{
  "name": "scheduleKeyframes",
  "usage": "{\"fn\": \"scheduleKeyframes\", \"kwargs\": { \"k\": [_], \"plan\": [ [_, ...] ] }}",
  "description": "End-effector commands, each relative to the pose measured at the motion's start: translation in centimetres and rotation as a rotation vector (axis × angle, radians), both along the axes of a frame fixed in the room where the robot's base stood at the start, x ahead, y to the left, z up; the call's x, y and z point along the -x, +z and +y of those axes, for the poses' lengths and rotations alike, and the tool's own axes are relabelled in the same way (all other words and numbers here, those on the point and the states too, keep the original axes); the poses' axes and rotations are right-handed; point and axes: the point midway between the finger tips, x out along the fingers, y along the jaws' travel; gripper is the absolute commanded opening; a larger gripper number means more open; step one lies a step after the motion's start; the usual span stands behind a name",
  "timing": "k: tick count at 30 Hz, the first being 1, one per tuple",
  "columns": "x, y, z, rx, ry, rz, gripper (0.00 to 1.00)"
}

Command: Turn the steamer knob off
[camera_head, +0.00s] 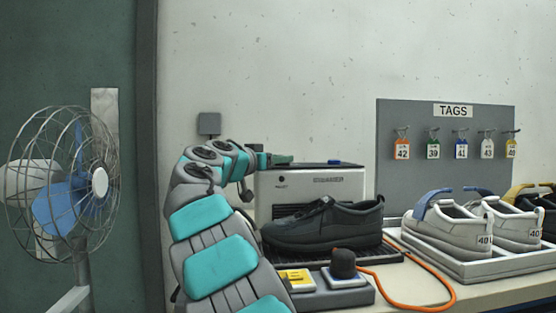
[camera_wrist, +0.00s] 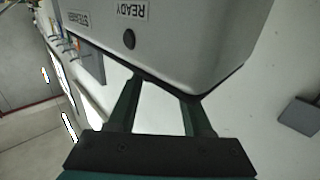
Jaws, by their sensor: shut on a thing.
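The steamer (camera_head: 318,192) is a light grey box with a dark top at the back of the bench. In the wrist view the steamer (camera_wrist: 180,35) fills the top, its labels upside down, with a small dark round spot (camera_wrist: 129,39) beside the READY label. My gripper (camera_head: 284,159) is at the left end of its top. In the wrist view the two fingers of my gripper (camera_wrist: 163,88) stand apart, tips at the steamer's edge. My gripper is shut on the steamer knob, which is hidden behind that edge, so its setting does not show.
A dark shoe (camera_head: 325,226) stands before the steamer. A dark round-topped object (camera_head: 343,263), a yellow piece (camera_head: 297,280) and an orange cable (camera_head: 440,302) are in front. Pale shoes in a tray (camera_head: 482,268) are right, below the tag board (camera_head: 445,113). A fan (camera_head: 72,190) stands left.

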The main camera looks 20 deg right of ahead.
Motion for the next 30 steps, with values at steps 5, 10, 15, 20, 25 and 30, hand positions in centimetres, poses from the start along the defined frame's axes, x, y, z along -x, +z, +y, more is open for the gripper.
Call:
{"fn": "scheduleKeyframes", "kwargs": {
  "k": [5,10,15,20,25,30],
  "plan": [
    [-0.01,-0.02,0.0,0.0,0.0,0.0,0.02],
    [0.01,-0.14,-0.02,-0.001,0.005,0.0,0.0],
    [0.18,-0.81,-0.19,-0.002,0.079,0.003,0.0],
    [0.48,-0.47,-0.31,-0.002,0.185,0.001,0.0],
    [0.45,-0.36,-0.43,-0.002,0.252,0.004,0.0],
    [0.4,-0.2,-0.37,-0.002,0.263,0.004,0.0]
  ]
}}
